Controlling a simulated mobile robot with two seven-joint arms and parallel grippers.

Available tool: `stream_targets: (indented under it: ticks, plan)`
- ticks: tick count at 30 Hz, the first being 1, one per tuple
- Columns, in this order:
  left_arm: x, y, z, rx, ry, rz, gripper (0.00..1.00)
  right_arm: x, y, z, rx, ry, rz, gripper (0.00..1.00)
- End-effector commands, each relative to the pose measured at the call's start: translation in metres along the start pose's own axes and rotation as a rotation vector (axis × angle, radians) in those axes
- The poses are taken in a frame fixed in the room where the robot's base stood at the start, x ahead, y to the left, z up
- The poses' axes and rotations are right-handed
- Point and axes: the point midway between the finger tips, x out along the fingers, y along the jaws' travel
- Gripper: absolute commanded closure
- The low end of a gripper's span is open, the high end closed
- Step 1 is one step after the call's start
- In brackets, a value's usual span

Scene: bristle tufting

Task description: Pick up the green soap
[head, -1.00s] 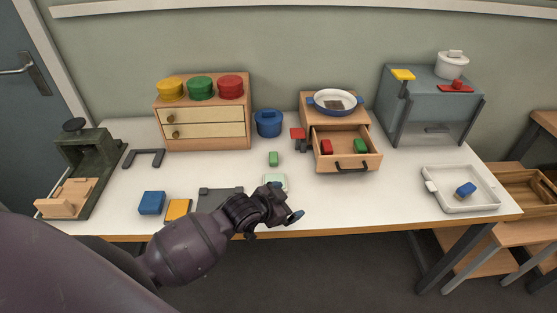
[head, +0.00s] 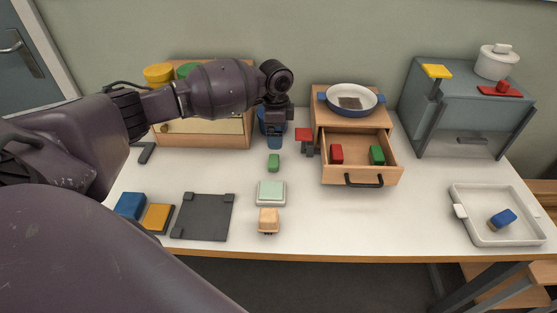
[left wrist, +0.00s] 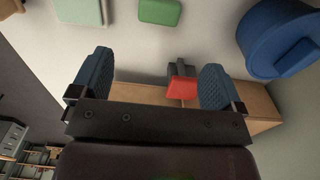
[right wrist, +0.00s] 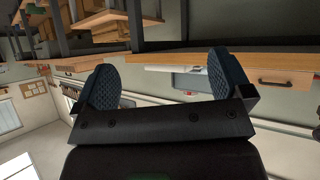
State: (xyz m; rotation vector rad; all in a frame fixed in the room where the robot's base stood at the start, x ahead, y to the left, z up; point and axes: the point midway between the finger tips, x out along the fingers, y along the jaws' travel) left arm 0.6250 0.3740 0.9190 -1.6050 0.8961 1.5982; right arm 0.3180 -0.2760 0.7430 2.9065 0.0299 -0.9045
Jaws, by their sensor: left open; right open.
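A small green block (head: 273,162), which looks like the green soap, lies on the white table in front of my left gripper. It also shows at the top of the left wrist view (left wrist: 160,11). A similar green block (head: 377,155) sits in the open drawer, and a pale green block (head: 271,190) rests on a small tray nearer the front. My left gripper (head: 274,140) is open and empty, beyond the small green block and apart from it, by the blue pot. My right gripper (right wrist: 155,82) is open and empty in its wrist view, outside the head view.
The open drawer (head: 363,177) holds a red block (head: 336,154). A red-topped stand (head: 304,135) is close right of my left gripper, and the blue pot (head: 263,121) is partly hidden by it. A wooden block (head: 268,218) and dark mat (head: 205,217) lie in front.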

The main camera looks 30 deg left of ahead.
Motion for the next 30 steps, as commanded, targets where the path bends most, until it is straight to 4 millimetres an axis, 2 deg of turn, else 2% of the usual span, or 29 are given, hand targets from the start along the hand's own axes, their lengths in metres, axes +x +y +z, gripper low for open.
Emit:
stream_targets:
  ticks: [5, 12, 20, 30]
  plan:
    - [0.015, 0.000, 0.001, 0.001, -0.006, 0.008, 0.06, 0.000, -0.001, 0.004, 0.001, -0.006, 0.000, 0.03]
    - [0.049, 0.000, 0.002, 0.000, -0.007, 0.007, 0.06, 0.002, -0.002, 0.009, 0.003, -0.010, -0.001, 0.03]
    - [0.064, 0.001, 0.004, -0.001, -0.005, 0.005, 0.06, 0.004, -0.004, 0.002, 0.005, 0.004, -0.003, 0.03]
    - [0.106, 0.002, 0.008, 0.000, -0.004, 0.005, 0.06, 0.008, -0.005, 0.011, 0.004, -0.009, -0.005, 0.03]
